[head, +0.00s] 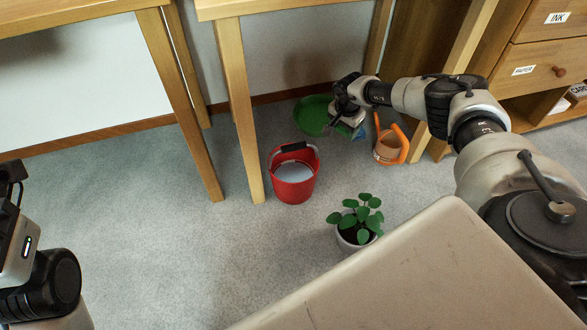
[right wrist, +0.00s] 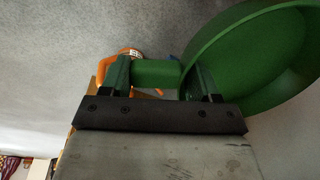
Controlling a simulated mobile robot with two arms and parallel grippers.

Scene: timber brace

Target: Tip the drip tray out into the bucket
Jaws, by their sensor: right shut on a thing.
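The green drip tray (head: 312,116) is a round shallow dish beneath the wooden table, behind and to the right of the bucket. My right gripper (head: 345,117) is shut on its handle, which shows between the fingers in the right wrist view, with the tray (right wrist: 262,60) to the right. I see no liquid in the visible part of the tray. I cannot tell whether it touches the floor. The red bucket (head: 293,187) stands upright on the carpet with something pale grey inside and a dark grip at its rim. The left arm shows at the left edge; its fingers are out of view.
A wooden table leg (head: 240,120) stands just left of the bucket. An orange-handled container (head: 390,148) stands right of my right gripper. A potted plant (head: 357,222) stands in front. Wooden drawers (head: 540,68) are at the right. Carpet left of the plant is clear.

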